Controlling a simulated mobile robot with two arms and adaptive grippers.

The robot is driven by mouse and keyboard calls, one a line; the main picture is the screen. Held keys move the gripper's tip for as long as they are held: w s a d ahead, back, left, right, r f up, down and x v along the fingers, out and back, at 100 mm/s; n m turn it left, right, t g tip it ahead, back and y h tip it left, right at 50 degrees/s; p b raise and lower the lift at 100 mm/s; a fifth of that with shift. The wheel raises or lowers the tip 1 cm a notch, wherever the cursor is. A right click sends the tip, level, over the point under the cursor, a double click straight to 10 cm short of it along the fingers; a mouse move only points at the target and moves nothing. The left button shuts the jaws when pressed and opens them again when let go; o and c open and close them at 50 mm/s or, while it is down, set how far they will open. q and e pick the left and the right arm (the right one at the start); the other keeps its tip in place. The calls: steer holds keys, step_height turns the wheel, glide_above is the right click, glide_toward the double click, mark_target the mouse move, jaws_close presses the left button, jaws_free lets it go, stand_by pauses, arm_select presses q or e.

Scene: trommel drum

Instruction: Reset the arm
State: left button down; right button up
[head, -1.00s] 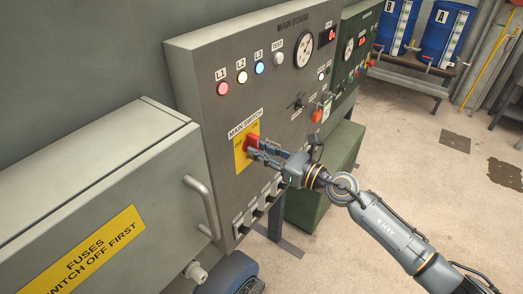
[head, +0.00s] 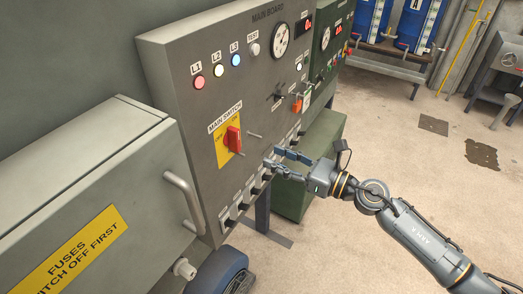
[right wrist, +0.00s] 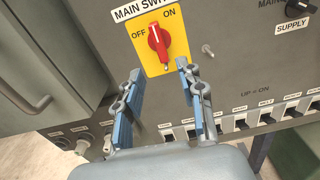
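My right gripper (head: 273,158) is open and empty, in front of the main board (head: 180,62) and to the lower right of the main switch. The red main switch knob (head: 234,138) sits on a yellow plate (head: 220,152) and stands clear of the fingers. In the right wrist view the fingers (right wrist: 158,70) are spread apart. There the red knob (right wrist: 158,44) is nearly upright between the OFF and ON labels, above the gap between the fingertips. My left gripper is not in view.
A grey fuse box (head: 82,180) with a bar handle (head: 186,200) juts out at left. A row of small switches (right wrist: 240,124) runs below the main switch. A thin metal peg (right wrist: 208,49) sticks out right of the knob. Open floor (head: 390,150) lies to the right.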

steer(key=shift+s+d, duration=0.45)
steer(key=shift+d, duration=0.1)
